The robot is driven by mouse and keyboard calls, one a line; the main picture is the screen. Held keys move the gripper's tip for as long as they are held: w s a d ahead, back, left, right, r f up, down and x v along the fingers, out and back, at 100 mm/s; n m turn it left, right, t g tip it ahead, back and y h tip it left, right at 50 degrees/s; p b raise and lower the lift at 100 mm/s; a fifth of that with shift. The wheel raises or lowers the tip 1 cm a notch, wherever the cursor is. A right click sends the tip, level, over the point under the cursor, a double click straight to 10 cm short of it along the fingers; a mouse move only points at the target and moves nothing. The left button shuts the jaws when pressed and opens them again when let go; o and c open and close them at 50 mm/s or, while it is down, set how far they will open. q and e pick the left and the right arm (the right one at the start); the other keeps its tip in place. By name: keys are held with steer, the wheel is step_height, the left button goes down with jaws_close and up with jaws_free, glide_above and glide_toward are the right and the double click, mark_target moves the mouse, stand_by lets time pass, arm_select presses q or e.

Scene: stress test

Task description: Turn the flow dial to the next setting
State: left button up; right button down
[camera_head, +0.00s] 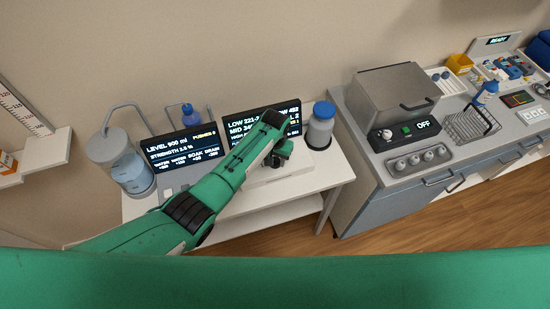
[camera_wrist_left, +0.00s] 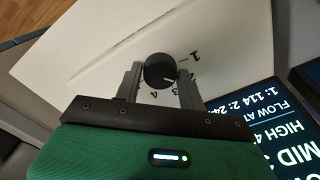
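The flow dial (camera_wrist_left: 158,69) is a round black knob with a short white mark. It sits on a pale panel (camera_wrist_left: 100,45) with printed numbers 1 to 4 around one side. The mark points to the lower right, towards the 2 and 3; I cannot tell which exactly. My left gripper (camera_wrist_left: 160,78) has its two grey fingers on either side of the dial, very close to its rim; contact is unclear. In the head view my left gripper (camera_head: 279,156) is over the pale dial unit (camera_head: 290,174), and the dial is hidden. My right gripper is not in view.
Behind the gripper stands a dark screen (camera_head: 236,128) with LOW, MID and HIGH lines. A blue-capped bottle (camera_head: 320,128) stands close on its right. A second screen (camera_head: 172,150) and a clear tank (camera_head: 128,165) are on the left. A metal-lidded machine (camera_head: 395,98) is further right.

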mark_target(275, 161)
arm_select(q)
steer(key=o, duration=0.3)
steer(key=shift+r, duration=0.1)
step_height(275, 161, up, 14)
steer(key=b, duration=0.3)
steer(key=shift+f, duration=0.2)
stand_by(0.4)
